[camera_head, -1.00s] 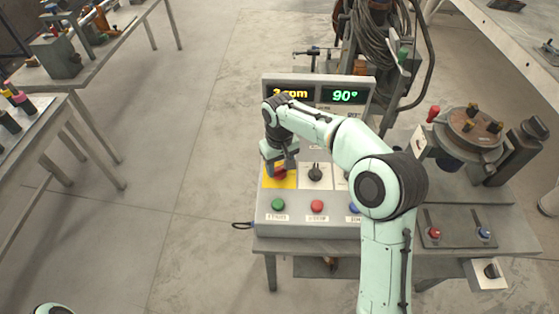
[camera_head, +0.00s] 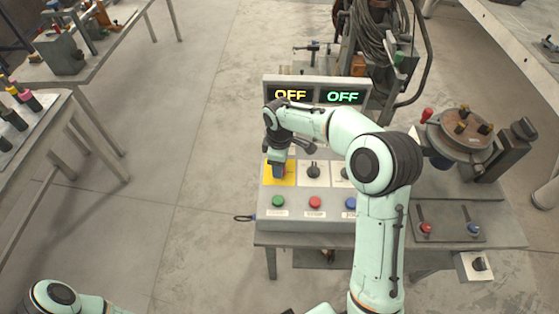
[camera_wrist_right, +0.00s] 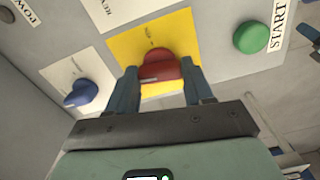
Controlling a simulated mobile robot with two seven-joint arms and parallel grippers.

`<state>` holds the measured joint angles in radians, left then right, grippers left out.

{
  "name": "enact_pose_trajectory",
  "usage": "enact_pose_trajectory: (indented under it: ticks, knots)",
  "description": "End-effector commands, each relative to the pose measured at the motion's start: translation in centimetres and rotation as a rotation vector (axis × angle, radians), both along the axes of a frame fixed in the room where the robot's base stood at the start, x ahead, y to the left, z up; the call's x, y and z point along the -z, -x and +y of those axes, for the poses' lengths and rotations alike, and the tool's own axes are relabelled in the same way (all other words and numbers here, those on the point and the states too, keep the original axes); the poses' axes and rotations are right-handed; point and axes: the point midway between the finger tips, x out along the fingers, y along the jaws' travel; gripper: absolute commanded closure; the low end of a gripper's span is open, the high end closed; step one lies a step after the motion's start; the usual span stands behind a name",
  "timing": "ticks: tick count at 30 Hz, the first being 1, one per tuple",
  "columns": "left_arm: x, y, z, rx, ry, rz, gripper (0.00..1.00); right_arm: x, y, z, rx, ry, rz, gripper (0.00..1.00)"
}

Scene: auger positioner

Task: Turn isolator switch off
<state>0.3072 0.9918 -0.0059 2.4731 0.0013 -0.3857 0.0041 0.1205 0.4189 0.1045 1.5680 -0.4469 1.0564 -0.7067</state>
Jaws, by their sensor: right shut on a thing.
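The isolator switch, a red rotary knob (camera_wrist_right: 160,68), sits on a yellow plate (camera_wrist_right: 187,32) in the right wrist view. My right gripper (camera_wrist_right: 162,82) has its two fingers on either side of the knob and is shut on it. In the head view the gripper (camera_head: 278,173) points down onto the yellow plate (camera_head: 291,179) at the left of the control panel (camera_head: 330,219) and hides the knob. Both displays, amber (camera_head: 290,95) and green (camera_head: 342,97), read OFF. My left gripper is not in view.
A black selector (camera_head: 313,170) stands right of the yellow plate. Green (camera_head: 278,202), red (camera_head: 315,203) and blue (camera_head: 350,204) buttons line the panel front. A round turntable (camera_head: 462,131) stands at the right. Floor left of the panel is clear.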

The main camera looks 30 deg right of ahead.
Motion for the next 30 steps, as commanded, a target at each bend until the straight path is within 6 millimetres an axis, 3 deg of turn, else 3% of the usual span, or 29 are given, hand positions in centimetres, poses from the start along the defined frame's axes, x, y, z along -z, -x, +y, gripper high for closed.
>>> enact_pose_trajectory:
  ticks: [12, 27, 28, 30]
  knots:
    - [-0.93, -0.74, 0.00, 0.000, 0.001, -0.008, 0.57, -0.20, -0.14, 0.00, -0.162, -0.001, -0.006, 0.79]
    - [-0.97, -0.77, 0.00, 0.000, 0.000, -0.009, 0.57, -0.17, -0.14, 0.00, -0.179, 0.001, -0.006, 0.79]
    - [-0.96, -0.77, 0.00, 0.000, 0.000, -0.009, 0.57, -0.17, -0.13, 0.00, -0.179, 0.001, -0.006, 0.42]
    - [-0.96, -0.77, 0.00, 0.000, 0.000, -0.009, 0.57, -0.15, -0.12, 0.00, -0.179, 0.000, -0.005, 0.23]
